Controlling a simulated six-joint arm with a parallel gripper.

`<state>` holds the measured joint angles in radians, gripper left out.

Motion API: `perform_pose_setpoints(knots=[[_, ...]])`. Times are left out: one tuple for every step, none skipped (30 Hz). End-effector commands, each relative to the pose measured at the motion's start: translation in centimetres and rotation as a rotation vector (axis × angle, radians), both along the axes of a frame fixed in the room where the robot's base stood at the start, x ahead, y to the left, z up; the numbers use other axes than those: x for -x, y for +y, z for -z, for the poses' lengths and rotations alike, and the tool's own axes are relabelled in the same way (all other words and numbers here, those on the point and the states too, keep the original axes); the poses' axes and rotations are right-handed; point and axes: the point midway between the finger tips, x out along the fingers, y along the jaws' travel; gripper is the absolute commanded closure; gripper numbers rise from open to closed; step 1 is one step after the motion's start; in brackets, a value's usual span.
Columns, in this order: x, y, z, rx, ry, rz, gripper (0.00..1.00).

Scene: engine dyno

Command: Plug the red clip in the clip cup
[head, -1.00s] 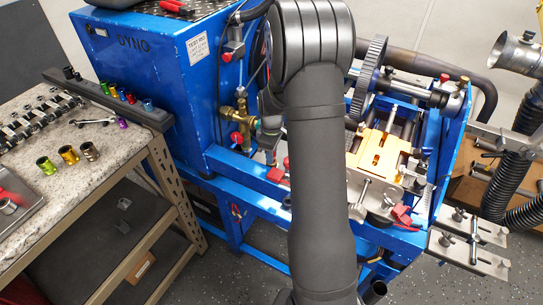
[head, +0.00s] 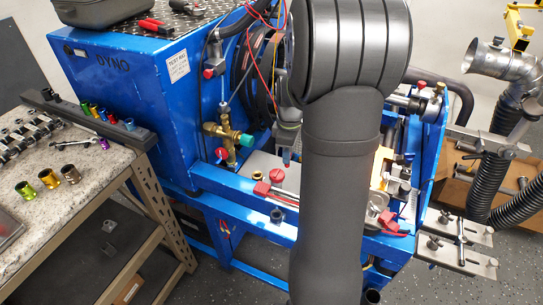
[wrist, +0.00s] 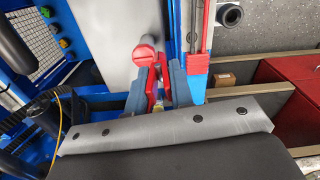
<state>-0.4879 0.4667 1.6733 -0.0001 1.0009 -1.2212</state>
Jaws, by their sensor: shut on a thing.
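The red clip (wrist: 146,53) shows in the wrist view between and just beyond the fingertips of my gripper (wrist: 158,80). A dark round cup with an open mouth (wrist: 229,14) is at the upper right of the wrist view, apart from the clip. What looks like the same cup (head: 277,215) stands at the front of the blue rig in the head view.
A blue rail (head: 235,186) runs along the front of the dyno. Another red part (wrist: 197,62) lies close right of the gripper. A brass fitting (head: 227,140) stands behind. Metal plates (head: 455,250) jut out at right. A workbench with coloured sockets (head: 48,178) is at left.

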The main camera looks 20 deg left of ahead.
Motion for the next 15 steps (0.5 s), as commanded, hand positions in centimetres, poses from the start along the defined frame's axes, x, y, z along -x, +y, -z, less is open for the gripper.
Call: perform_pose_setpoints(knots=[[-0.1,-0.6,-0.4,0.000,-0.001,0.002,0.94],[0.0,-0.8,-0.5,0.000,-0.001,0.002,0.94],[0.2,-1.1,-0.6,0.000,0.000,0.007,0.94],[0.5,-1.2,-0.6,0.000,0.001,0.014,0.94],[0.8,-1.3,-0.7,0.000,0.001,0.025,0.94],[1.6,-1.3,-0.6,0.000,0.001,0.043,0.94],[2.2,-1.3,-0.5,0.000,0.001,0.062,0.94],[3.1,-1.4,-0.4,0.001,0.003,0.084,0.94],[4.2,-1.4,-0.2,0.001,0.002,0.117,0.94],[5.0,-1.4,0.0,0.001,0.002,0.143,0.94],[6.0,-1.4,0.2,0.001,0.002,0.170,0.94],[7.1,-1.4,0.5,0.001,0.002,0.206,0.94],[7.9,-1.5,0.7,0.001,0.003,0.231,0.94],[8.7,-1.6,0.8,0.001,0.002,0.256,0.94],[9.6,-1.7,1.1,0.000,0.002,0.287,0.94]])
